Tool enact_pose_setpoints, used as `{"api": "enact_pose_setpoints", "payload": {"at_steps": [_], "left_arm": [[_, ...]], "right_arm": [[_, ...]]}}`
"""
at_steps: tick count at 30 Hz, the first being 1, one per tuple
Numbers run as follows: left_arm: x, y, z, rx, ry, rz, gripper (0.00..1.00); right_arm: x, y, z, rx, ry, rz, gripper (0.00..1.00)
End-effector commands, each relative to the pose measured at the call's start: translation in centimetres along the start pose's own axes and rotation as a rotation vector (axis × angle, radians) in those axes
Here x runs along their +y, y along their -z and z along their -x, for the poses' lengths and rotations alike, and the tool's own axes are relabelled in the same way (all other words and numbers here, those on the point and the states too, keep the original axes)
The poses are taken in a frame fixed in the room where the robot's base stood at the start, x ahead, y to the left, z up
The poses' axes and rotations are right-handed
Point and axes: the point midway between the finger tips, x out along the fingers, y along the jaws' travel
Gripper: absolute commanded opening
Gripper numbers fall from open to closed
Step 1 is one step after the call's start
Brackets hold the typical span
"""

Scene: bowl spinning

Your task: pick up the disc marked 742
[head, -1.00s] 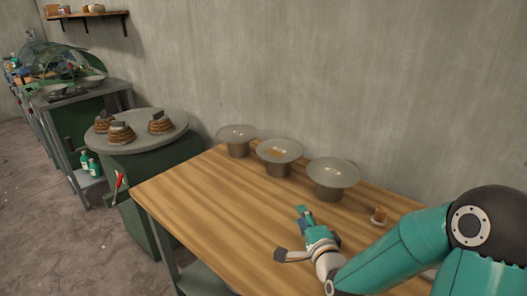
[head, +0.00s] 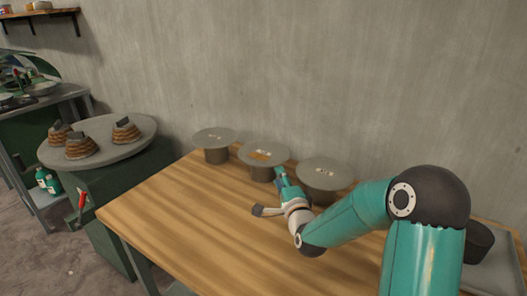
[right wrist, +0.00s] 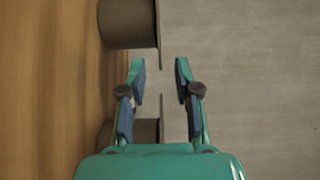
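Three grey discs lie on round grey stands along the back of the wooden table: a left disc (head: 214,135), a middle disc with an orange patch (head: 263,155) and a right disc (head: 325,171). Their small marks are too blurred to read, so I cannot tell which is 742. My right gripper (head: 270,195) is open and empty, just in front of the middle and right stands. In the right wrist view its spread fingers (right wrist: 160,80) show with two stands (right wrist: 128,24) (right wrist: 146,131) and their discs edge-on. My left gripper is not in view.
The wooden table (head: 190,220) is clear at its front left. A round grey table (head: 140,128) with several brown stacked items stands left. A dark pot (head: 477,243) sits on a grey tray at the right. The wall is close behind the discs.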

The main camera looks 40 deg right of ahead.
Motion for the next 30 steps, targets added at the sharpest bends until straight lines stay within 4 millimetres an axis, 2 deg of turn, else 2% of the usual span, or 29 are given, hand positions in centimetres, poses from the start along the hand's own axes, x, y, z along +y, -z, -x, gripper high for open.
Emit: {"api": "enact_pose_setpoints", "payload": {"at_steps": [3,11,19,23,29,30], "left_arm": [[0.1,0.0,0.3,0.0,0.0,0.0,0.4],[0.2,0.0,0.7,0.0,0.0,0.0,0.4],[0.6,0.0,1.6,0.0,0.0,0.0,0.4],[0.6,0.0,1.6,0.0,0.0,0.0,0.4],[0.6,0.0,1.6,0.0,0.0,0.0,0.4],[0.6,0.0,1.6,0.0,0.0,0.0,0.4]], "right_arm": [[-0.1,-0.1,-1.7,-0.002,0.0,0.0,0.32],[0.0,-0.3,-3.4,-0.003,-0.001,0.0,0.32],[0.1,-0.4,-7.0,-0.003,0.0,-0.001,0.32],[0.2,-0.4,-7.7,-0.004,-0.001,-0.001,0.32],[0.2,-0.5,-7.7,-0.004,-0.001,-0.001,0.32],[0.2,-0.5,-7.7,-0.004,-0.001,-0.001,0.26]]}}
